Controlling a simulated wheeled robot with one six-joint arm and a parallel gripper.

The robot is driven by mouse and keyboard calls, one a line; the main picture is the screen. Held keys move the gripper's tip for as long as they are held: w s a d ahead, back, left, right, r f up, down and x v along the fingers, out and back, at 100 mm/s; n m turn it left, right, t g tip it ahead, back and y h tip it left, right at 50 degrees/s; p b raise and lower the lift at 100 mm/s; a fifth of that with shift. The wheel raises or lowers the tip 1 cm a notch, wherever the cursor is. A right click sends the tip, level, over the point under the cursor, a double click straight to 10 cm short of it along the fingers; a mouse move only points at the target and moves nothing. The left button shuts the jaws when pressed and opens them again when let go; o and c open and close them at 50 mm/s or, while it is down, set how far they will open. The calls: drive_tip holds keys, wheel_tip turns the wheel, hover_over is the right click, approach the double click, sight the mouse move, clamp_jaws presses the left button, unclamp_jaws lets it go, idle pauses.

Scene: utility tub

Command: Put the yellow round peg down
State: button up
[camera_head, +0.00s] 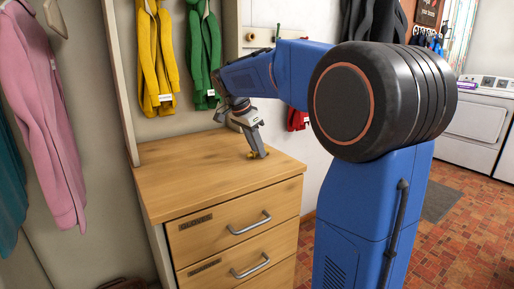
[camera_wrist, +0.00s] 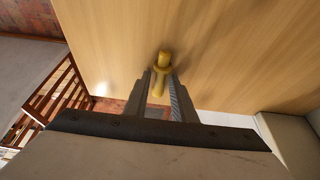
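The yellow round peg (camera_wrist: 163,61) is between the two fingers of my gripper (camera_wrist: 161,74), which look shut on it in the wrist view. One end of the peg sticks out past the fingertips towards the wood. In the head view my gripper (camera_head: 258,151) points down at the right part of the wooden cabinet top (camera_head: 185,182). The small yellow peg (camera_head: 251,155) shows at the fingertips, low over or touching the top; I cannot tell which. The fingers partly hide the peg.
The cabinet top is otherwise bare, with free room to the left and front. Drawers with metal handles (camera_head: 250,223) are below. A yellow garment (camera_head: 158,60) and a green garment (camera_head: 203,55) hang behind. A pink garment (camera_head: 42,110) hangs at the left.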

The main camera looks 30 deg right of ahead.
idle(0.3)
drive_tip(key=v, duration=1.2)
drive_tip(key=shift+r, duration=0.2)
drive_tip(key=shift+d, duration=0.1)
